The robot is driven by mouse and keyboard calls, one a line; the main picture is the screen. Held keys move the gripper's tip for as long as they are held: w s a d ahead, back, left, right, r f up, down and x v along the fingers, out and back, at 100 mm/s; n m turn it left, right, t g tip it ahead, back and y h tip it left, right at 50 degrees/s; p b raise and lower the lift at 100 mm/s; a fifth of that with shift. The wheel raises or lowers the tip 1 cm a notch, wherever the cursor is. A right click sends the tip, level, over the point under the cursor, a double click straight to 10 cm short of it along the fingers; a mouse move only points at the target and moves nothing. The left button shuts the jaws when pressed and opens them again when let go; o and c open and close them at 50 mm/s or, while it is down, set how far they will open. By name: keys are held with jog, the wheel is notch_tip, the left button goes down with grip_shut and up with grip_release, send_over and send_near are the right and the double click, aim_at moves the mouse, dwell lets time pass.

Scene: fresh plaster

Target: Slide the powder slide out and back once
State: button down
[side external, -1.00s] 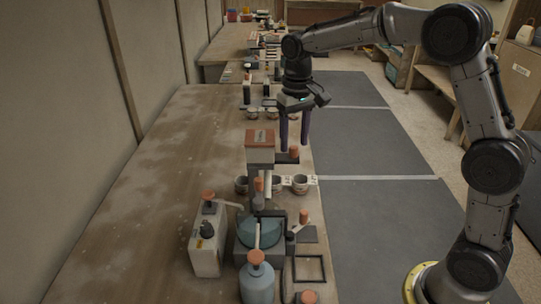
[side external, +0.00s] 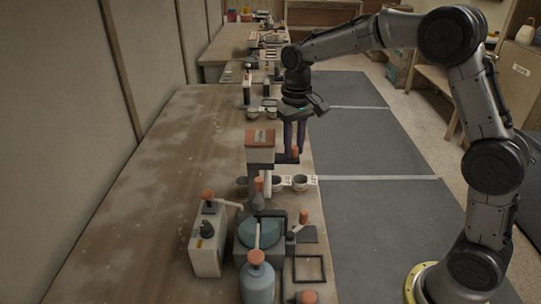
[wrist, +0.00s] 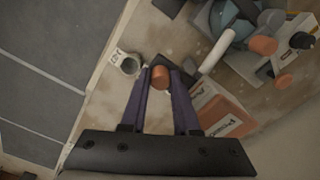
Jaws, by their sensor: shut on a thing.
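The powder dispenser (side external: 260,157) stands near the table's right edge, a pale box with an orange labelled top. The labelled top also shows in the wrist view (wrist: 222,116). The powder slide (side external: 284,160) is a dark bar sticking out to the right of the dispenser, with an orange knob (wrist: 160,76) on it. My gripper (side external: 295,147) points down at this knob. In the wrist view its two purple fingers (wrist: 160,85) close on the knob from both sides. The fingers hide part of the knob in the side view.
Small cups (side external: 300,182) stand in front of the dispenser beside white labels. A teal bowl device (side external: 262,233), a pale pump box (side external: 207,245) and a blue bottle (side external: 257,281) stand nearer the camera. The table's left side is clear.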

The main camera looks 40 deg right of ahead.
jog(key=shift+s+d, duration=0.1)
jog(key=shift+d, duration=0.05)
jog(key=shift+s+d, duration=1.2)
jog(key=shift+w, duration=0.1)
jog(key=shift+w+a+r, duration=0.1)
jog(key=shift+w+a, duration=1.15)
jog(key=c, duration=0.7)
grip_release()
